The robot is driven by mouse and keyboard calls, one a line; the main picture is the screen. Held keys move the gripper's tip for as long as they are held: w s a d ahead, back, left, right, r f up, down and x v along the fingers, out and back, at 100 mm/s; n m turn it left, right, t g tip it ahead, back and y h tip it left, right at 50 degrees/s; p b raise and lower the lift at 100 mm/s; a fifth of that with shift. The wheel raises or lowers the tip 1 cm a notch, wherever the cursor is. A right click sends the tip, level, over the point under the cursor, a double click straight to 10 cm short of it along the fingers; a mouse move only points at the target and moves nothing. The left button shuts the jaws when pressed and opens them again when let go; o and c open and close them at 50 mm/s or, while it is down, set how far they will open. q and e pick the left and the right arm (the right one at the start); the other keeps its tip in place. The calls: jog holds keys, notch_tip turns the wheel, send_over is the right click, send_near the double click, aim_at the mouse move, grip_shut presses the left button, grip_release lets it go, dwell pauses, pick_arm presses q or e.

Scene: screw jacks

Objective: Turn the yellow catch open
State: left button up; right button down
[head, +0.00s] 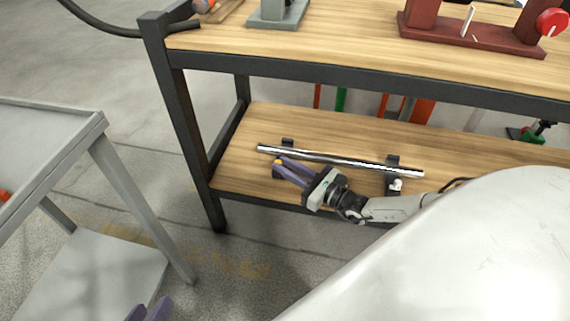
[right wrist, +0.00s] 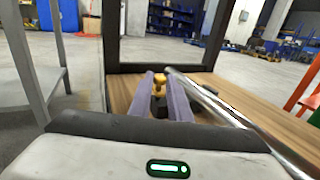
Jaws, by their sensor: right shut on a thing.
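The yellow catch (head: 278,162) is at the left end of the lower shelf, in front of a shiny metal bar (head: 340,161). In the right wrist view the catch (right wrist: 159,80) shows between the tips of two purple fingers. My right gripper (head: 283,168) is shut on the catch, reaching in from the right along the bar. The fingers hide the catch's sides. My left gripper (head: 149,309) shows only as purple fingertips at the bottom edge, far from the shelf. Its opening is unclear.
The bar rests on dark holders (head: 392,162). The shelf's dark posts (head: 190,135) stand left of the catch. Above is a wooden bench top (head: 350,35) with a red fixture (head: 470,35). A grey table (head: 50,140) stands at left, with bare floor between.

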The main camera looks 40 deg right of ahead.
jog(key=shift+d+n+y, duration=0.1)
jog(key=shift+n+y, duration=0.2)
jog(key=shift+y, duration=0.1)
jog(key=c, duration=1.7)
grip_release()
